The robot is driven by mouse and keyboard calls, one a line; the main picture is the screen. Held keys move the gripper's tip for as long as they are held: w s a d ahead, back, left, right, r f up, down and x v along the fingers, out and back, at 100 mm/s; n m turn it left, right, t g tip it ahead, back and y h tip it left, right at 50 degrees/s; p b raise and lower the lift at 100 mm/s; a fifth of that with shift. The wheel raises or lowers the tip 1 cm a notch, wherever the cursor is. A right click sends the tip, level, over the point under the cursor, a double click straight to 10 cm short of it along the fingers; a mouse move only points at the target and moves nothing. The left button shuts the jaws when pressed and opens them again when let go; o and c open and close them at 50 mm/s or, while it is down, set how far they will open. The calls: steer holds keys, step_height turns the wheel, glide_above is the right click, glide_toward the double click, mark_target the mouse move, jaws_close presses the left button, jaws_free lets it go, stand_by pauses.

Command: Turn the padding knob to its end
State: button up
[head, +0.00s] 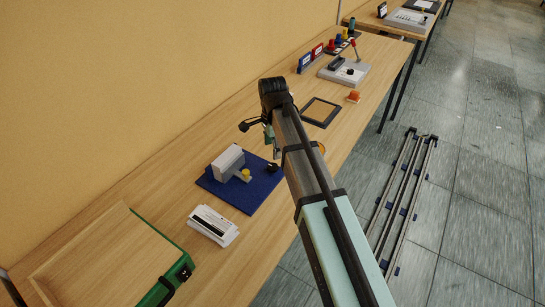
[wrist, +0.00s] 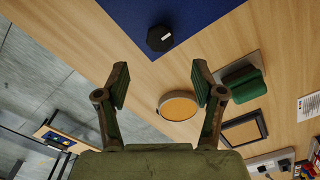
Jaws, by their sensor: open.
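A black faceted knob (wrist: 160,38) stands at the corner of the blue mat (wrist: 205,12) in the wrist view. It also shows at the mat's right corner in the head view (head: 273,168). I cannot tell by a label whether this is the padding knob. A yellow knob (head: 246,173) sits beside a grey block (head: 227,161) on the mat.
A round orange-topped disc (wrist: 178,106), a green block (wrist: 243,84) and a black-framed pad (wrist: 242,130) are near my right finger in the wrist view. A white stack (head: 213,225) and a green-edged tray (head: 120,262) lie at the near end. A rail (head: 404,195) lies on the floor.

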steer(key=shift+r, duration=1.85)
